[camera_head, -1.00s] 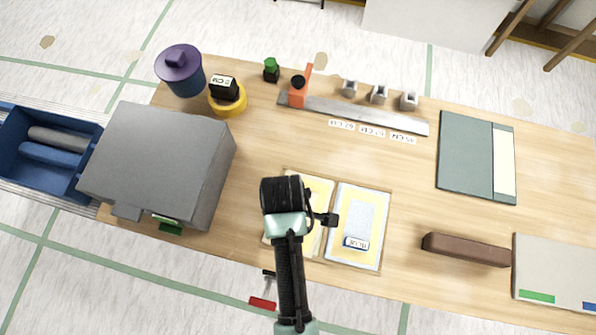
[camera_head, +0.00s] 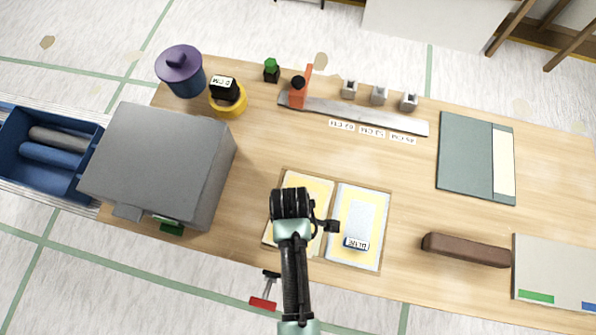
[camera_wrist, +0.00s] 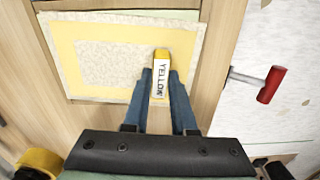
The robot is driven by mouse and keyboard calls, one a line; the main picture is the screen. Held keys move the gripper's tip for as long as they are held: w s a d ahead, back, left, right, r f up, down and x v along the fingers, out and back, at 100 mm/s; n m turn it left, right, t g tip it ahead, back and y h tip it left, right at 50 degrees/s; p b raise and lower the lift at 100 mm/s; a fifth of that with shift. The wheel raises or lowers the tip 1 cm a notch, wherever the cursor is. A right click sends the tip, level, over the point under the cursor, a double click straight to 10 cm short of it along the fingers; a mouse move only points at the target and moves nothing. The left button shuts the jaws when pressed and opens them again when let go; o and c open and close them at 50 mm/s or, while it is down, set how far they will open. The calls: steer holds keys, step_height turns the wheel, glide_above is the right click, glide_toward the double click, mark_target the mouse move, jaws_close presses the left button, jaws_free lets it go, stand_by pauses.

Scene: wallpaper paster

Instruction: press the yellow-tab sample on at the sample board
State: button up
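The yellow-tab sample (camera_wrist: 110,62) is a pale textured patch on a yellow-bordered sheet, in the wrist view. Its upright tab (camera_wrist: 160,68), marked YELLOW, is at the right of the patch. My gripper (camera_wrist: 161,72) has its two blue fingers close against both sides of the tab and looks shut on it. In the head view my gripper and arm cover most of the left panel's (camera_head: 318,187) middle. A board (camera_head: 555,262) with a green and a blue label lies at the far right of the table; I cannot tell whether it is the sample board.
Right of my gripper lies a panel with a blue-tab sample (camera_head: 360,217). Beyond it are a brown bar (camera_head: 466,250) and a grey-green board (camera_head: 465,158). A grey box (camera_head: 160,160) stands at left. A metal ruler (camera_head: 370,117) lies behind. A red-handled tool (camera_head: 263,304) is at the front edge.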

jaws_close()
step_height(320, 180, up, 10)
stand_by(0.5)
steer(key=shift+o, duration=0.6)
jaws_free()
jaws_close()
steer(key=shift+d+p, duration=0.1)
steer(key=shift+p, duration=0.2)
